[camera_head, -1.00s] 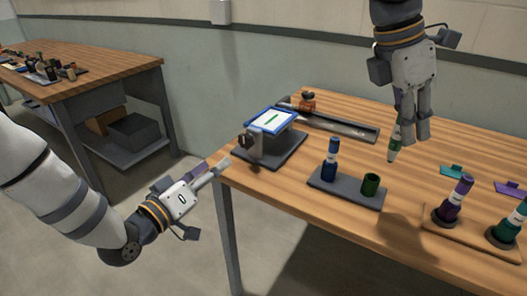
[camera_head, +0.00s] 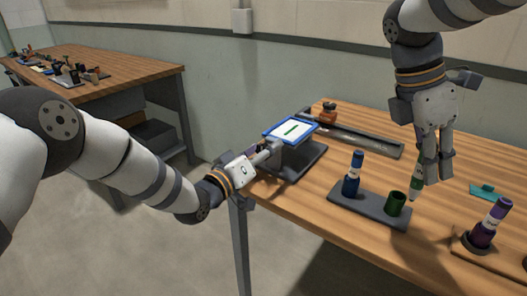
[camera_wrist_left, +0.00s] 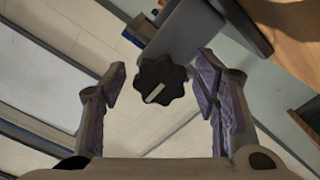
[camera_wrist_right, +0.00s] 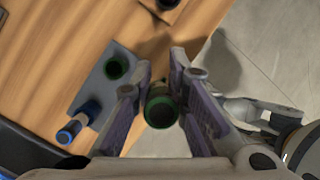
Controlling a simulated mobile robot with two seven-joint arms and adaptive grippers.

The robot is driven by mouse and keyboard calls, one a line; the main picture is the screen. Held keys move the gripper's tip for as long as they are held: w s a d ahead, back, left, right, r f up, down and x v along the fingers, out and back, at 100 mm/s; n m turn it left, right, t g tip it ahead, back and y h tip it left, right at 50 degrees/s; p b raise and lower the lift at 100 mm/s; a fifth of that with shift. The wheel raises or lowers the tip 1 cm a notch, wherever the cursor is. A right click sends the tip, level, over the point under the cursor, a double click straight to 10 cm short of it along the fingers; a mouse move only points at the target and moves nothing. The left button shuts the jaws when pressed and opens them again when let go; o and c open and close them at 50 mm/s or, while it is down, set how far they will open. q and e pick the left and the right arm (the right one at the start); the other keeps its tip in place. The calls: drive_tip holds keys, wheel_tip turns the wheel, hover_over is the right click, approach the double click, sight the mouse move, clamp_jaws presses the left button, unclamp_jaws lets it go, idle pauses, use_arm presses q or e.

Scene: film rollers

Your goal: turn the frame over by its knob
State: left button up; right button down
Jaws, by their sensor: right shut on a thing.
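The frame (camera_head: 290,130) is a blue-edged panel with a white face and a green mark, held on a grey stand (camera_head: 300,163) at the table's left end. Its dark lobed knob (camera_wrist_left: 161,84) with a white line shows in the left wrist view. My left gripper (camera_wrist_left: 160,95) is open, with its fingers on either side of the knob and apart from it; in the head view it (camera_head: 262,157) is beside the stand. My right gripper (camera_head: 430,180) is shut on a green roller (camera_wrist_right: 160,107), held upright above the table.
A grey holder (camera_head: 370,208) carries a blue roller (camera_head: 353,174) and an empty green cup (camera_head: 396,204). A purple roller (camera_head: 489,224) stands in a base at right. A long dark tray (camera_head: 355,138) lies behind. Another table (camera_head: 130,66) stands at the back left.

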use_arm(q)
drive_tip(key=c, duration=1)
drive_tip(key=shift+m, duration=0.3)
use_arm(e)
drive_tip(key=shift+r, duration=0.1)
use_arm(q)
drive_tip(key=m, duration=0.3)
drive_tip(key=shift+m, duration=0.4)
drive_tip(key=m+p, duration=0.1)
drive_tip(key=m, duration=0.3)
drive_tip(key=shift+m, duration=0.3)
drive_tip(key=m, duration=0.4)
drive_tip(key=shift+m+p, duration=0.4)
drive_tip(key=shift+m, duration=1.8)
use_arm(e)
drive_tip(key=shift+t, duration=0.5)
drive_tip(key=shift+s+r, duration=0.2)
drive_tip(key=shift+r, duration=0.7)
drive_tip(key=shift+s+r, duration=0.15)
drive_tip(key=shift+r, duration=0.8)
drive_tip(key=shift+s+r, duration=0.2)
drive_tip(key=shift+r, duration=0.7)
use_arm(q)
drive_tip(key=shift+m, duration=0.3)
